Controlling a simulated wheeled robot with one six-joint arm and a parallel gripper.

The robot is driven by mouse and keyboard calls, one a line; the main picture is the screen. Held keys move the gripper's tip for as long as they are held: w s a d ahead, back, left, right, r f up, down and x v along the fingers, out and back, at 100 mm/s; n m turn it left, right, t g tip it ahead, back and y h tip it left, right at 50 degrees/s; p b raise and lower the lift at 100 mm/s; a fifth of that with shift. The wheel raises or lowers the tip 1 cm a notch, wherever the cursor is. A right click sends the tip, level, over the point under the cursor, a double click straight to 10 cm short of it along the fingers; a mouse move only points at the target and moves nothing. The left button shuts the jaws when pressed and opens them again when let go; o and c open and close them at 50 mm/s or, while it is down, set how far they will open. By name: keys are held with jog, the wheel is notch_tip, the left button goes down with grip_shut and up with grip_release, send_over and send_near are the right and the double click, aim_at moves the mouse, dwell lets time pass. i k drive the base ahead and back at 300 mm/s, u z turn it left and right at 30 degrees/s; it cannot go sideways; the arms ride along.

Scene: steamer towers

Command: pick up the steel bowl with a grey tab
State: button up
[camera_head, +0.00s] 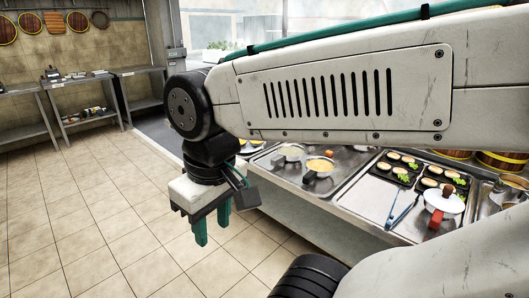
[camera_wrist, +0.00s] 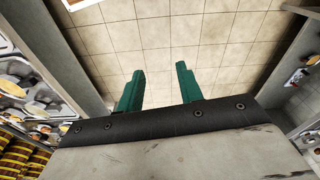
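My gripper (camera_head: 212,233) hangs over the tiled floor, left of the counter, with its green fingers pointing down. In the wrist view my gripper (camera_wrist: 160,69) has its fingers wide apart with only floor tiles between them, so it is open and empty. I cannot make out a grey tab on any bowl. My arm hides part of the counter.
The steel counter (camera_head: 280,187) stands right of my gripper. Metal shelves (camera_head: 22,88) stand at the back left. The floor in front is clear.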

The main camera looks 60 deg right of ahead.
aim_at(290, 153)
jog(key=z, duration=0.45)
jog(key=i, duration=1.35)
jog(key=z, duration=0.6)
